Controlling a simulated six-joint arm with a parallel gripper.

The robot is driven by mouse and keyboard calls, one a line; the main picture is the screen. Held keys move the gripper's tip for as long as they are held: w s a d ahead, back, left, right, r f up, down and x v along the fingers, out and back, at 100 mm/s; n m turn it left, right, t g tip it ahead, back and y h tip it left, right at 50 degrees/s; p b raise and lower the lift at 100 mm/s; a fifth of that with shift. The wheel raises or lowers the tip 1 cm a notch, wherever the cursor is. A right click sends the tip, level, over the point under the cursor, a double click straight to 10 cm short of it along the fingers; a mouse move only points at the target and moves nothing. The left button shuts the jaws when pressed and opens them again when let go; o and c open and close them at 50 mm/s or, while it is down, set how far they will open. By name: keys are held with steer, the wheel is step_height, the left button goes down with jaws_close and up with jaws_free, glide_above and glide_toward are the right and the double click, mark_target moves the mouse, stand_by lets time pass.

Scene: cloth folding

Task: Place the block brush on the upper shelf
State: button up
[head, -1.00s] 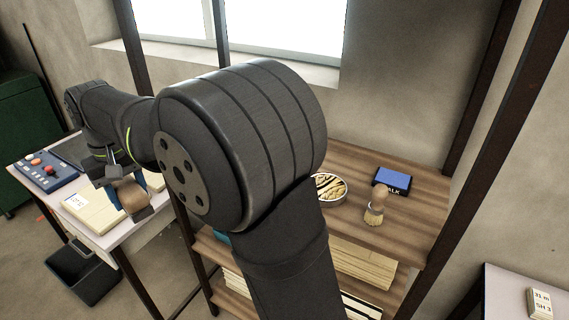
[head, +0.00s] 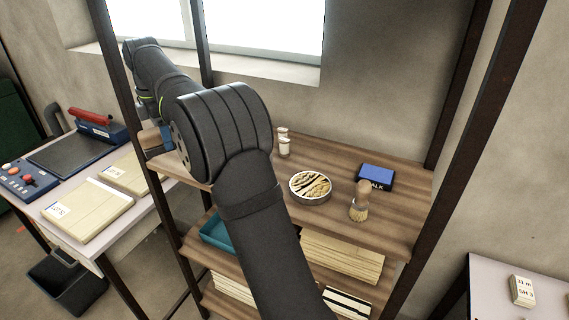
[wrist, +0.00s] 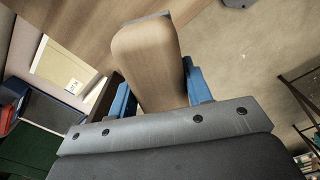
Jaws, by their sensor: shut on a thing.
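My gripper (wrist: 158,95) is shut on the block brush (wrist: 147,60), a pale wooden block between blue finger pads in the wrist view. In the head view the block brush (head: 150,138) shows at the left, partly hidden by a dark shelf post and my arm. The upper shelf (head: 400,219) is a brown wooden board. My gripper holds the brush near the left end of this shelf, apparently above it. The brush's bristles are not visible.
On the upper shelf stand a round tin (head: 310,187), a shaving-type brush (head: 361,204), a blue chalk box (head: 376,177) and a small pale bottle (head: 284,143). Dark posts (head: 125,100) frame it. A table (head: 135,215) with screens and a press stands left.

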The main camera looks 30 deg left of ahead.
steer(key=w+d+n, duration=0.1)
steer(key=w+n, duration=0.5)
steer(key=w, duration=0.2)
steer(key=shift+d+f, duration=0.15)
steer(key=shift+f, duration=3.6)
steer(key=shift+f, duration=0.15)
steer(key=o, duration=1.1)
step_height(320, 180, up, 12)
steer(key=shift+r, duration=0.15)
